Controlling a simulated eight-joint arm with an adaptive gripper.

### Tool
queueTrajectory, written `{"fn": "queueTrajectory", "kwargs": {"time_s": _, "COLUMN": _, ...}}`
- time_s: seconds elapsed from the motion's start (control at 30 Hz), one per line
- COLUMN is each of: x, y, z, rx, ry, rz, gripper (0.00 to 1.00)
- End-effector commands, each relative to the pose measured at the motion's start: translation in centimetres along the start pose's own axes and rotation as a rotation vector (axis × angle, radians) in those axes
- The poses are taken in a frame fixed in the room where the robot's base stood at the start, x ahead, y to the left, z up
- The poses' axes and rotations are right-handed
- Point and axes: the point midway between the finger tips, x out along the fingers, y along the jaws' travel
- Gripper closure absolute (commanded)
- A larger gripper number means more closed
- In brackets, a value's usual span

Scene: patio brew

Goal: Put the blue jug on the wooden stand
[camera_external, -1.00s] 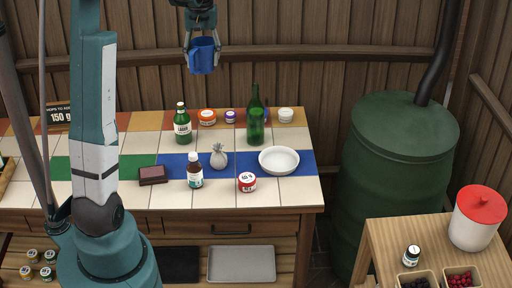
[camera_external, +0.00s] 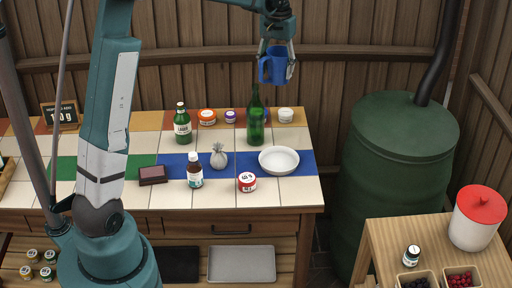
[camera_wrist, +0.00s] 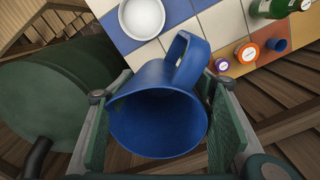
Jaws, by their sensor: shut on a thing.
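The blue jug (camera_external: 276,69) hangs in the air above the back of the tiled counter, over the green bottle (camera_external: 256,124). My gripper (camera_external: 277,65) is shut on the jug, one finger on each side. In the wrist view the jug (camera_wrist: 150,122) fills the middle, its open mouth toward the camera and its handle pointing up and right. The gripper's fingers (camera_wrist: 160,90) flank its body. A wooden stand (camera_external: 388,238), like a small side table, is at the lower right, apart from the counter.
A green barrel (camera_external: 398,150) with a pipe stands between stand and wall. The counter holds a white bowl (camera_external: 279,160), bottles and several small jars.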

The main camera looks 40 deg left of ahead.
Motion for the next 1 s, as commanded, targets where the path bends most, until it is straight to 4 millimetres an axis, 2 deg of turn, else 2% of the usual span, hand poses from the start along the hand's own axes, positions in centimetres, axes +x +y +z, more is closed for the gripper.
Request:
{"fn": "queueTrajectory", "kwargs": {"time_s": 0.03, "x": 0.0, "y": 1.7, "z": 0.0, "rx": 0.024, "ry": 0.000, "rz": 0.000, "gripper": 0.62}}
{"fn": "queueTrajectory", "kwargs": {"time_s": 0.1, "x": 0.0, "y": 3.7, "z": 0.1, "rx": 0.054, "ry": 0.000, "rz": 0.000, "gripper": 0.62}}
{"fn": "queueTrajectory", "kwargs": {"time_s": 0.47, "x": 0.0, "y": 14.0, "z": 1.1, "rx": 0.202, "ry": 0.000, "rz": 0.000, "gripper": 0.62}}
{"fn": "queueTrajectory", "kwargs": {"time_s": 1.0, "x": 0.1, "y": 29.3, "z": 5.2, "rx": 0.426, "ry": 0.000, "rz": 0.000, "gripper": 0.62}}
